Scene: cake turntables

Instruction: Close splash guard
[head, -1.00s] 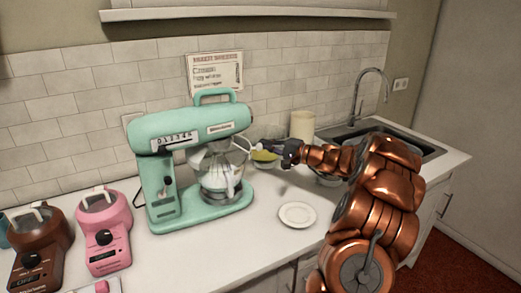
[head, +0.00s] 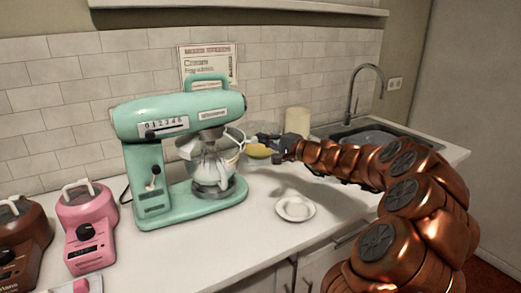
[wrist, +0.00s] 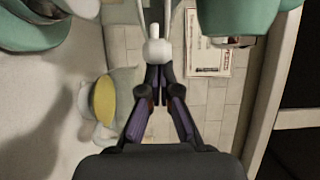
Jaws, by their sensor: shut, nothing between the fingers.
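The mint-green stand mixer (head: 180,115) stands on the counter with a bowl (head: 212,165) under its head. A pale splash guard (head: 205,143) sits around the top of the bowl, with a thin white wire part sticking out to the right. In the wrist view a white knob (wrist: 156,50) on two pale rods, apparently the guard's handle, is just beyond my fingertips. My gripper (head: 252,138) is right of the mixer head, beside the wire part. In the wrist view my gripper (wrist: 160,72) is shut and empty. I cannot tell whether it touches the knob.
A bowl with yellow contents (head: 258,151) stands behind my gripper. A white plate (head: 295,208) lies on the counter in front. Pink (head: 88,225) and brown (head: 22,240) appliances stand at the left. A pale canister (head: 297,121) and the sink (head: 375,135) are at the back right.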

